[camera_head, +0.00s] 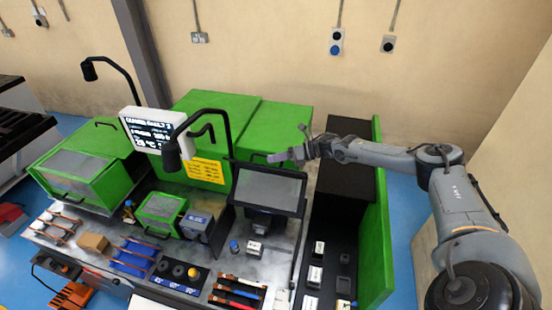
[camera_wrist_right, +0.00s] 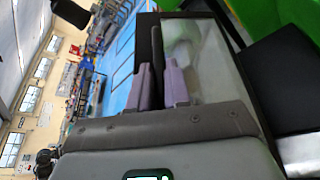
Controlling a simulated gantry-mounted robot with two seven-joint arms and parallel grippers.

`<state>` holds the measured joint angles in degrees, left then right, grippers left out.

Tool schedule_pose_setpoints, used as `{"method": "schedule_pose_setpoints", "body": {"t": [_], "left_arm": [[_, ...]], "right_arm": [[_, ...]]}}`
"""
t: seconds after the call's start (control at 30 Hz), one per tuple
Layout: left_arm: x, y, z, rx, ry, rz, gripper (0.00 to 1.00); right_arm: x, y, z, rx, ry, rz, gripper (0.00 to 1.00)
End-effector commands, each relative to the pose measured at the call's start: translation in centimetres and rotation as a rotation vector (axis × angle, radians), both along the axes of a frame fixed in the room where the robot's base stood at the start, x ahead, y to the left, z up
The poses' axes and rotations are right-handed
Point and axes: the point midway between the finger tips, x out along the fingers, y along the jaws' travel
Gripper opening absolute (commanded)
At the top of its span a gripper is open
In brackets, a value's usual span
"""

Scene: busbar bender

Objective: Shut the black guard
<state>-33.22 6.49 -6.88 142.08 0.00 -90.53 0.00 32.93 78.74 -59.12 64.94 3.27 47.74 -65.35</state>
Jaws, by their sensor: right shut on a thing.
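The black guard (camera_head: 268,187) is a black frame around a grey see-through panel, at the centre of the bench in the head view. It stands raised and tilted over a dark machine block (camera_head: 258,220). My right gripper (camera_head: 277,158) is at its upper edge, coming from the right. In the right wrist view the two purple-grey fingers (camera_wrist_right: 161,82) are shut on a dark bar at the edge of the guard (camera_wrist_right: 203,60). The exact contact is partly hidden by the fingers. My left gripper is not in view.
A black lamp (camera_head: 175,150) and a white display (camera_head: 150,128) stand left of the guard. A green cabinet (camera_head: 235,115) is behind it. A black side bench with a green wall (camera_head: 374,240) is to the right. Small blocks and coloured bars lie along the front.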

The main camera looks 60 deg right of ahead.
Motion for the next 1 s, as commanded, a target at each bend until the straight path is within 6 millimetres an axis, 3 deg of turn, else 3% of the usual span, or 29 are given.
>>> {"method": "schedule_pose_setpoints", "body": {"t": [0.27, 0.6, 0.87, 1.0], "left_arm": [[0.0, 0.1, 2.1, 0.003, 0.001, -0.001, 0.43], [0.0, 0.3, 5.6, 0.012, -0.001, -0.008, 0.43], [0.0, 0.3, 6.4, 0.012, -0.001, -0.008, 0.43], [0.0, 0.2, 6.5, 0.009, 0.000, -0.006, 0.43]], "right_arm": [[-0.8, 1.8, 1.0, -0.076, -0.022, 0.002, 0.00], [-2.7, 7.3, 1.7, -0.303, -0.102, 0.004, 0.00], [-3.9, 11.2, 1.2, -0.466, -0.162, 0.003, 0.00], [-4.3, 12.5, 0.8, -0.466, -0.162, 0.001, 0.00]]}}
